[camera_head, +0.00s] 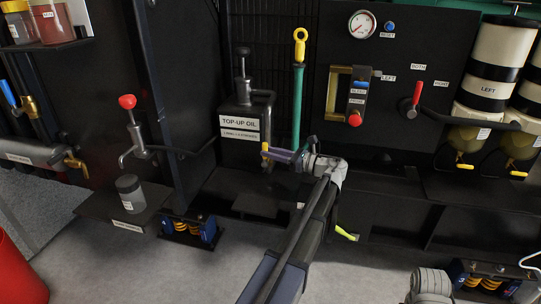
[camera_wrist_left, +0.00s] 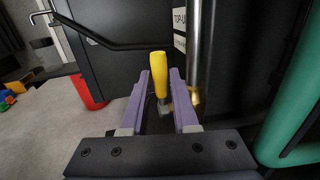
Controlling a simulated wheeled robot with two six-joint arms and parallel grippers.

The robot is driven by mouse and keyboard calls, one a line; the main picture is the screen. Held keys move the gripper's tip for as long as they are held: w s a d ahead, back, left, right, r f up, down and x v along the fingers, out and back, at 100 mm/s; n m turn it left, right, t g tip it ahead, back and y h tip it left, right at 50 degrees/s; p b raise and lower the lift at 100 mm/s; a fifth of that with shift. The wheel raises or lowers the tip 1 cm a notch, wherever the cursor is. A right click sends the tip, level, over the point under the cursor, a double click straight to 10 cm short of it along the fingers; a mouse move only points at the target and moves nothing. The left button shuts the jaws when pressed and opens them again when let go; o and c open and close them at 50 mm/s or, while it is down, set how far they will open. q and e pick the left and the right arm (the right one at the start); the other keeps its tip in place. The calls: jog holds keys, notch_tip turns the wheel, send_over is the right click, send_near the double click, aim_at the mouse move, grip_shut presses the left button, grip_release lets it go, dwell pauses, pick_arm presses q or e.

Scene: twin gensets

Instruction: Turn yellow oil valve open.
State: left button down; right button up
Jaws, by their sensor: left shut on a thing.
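The yellow oil valve handle (camera_wrist_left: 158,70) stands between the two purple fingers of my left gripper (camera_wrist_left: 158,95) in the left wrist view. The gripper is shut on it, and the rounded yellow end sticks out past the fingers. A brass fitting (camera_wrist_left: 197,96) shows beside the right finger, next to a metal pipe. The fingers and wrist hide most of the valve body.
A green pipe with a yellow ring (camera_head: 298,85) rises close behind my left wrist. A red-knobbed pump (camera_head: 132,118) and a grey jar (camera_head: 130,190) stand to the left. A gauge and red-handled lever (camera_head: 415,97) are on the right panel. Grey floor is open in front.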

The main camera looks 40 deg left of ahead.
pick_arm(q)
jog(key=shift+d, duration=0.1)
jog(key=c, duration=0.7)
grip_release()
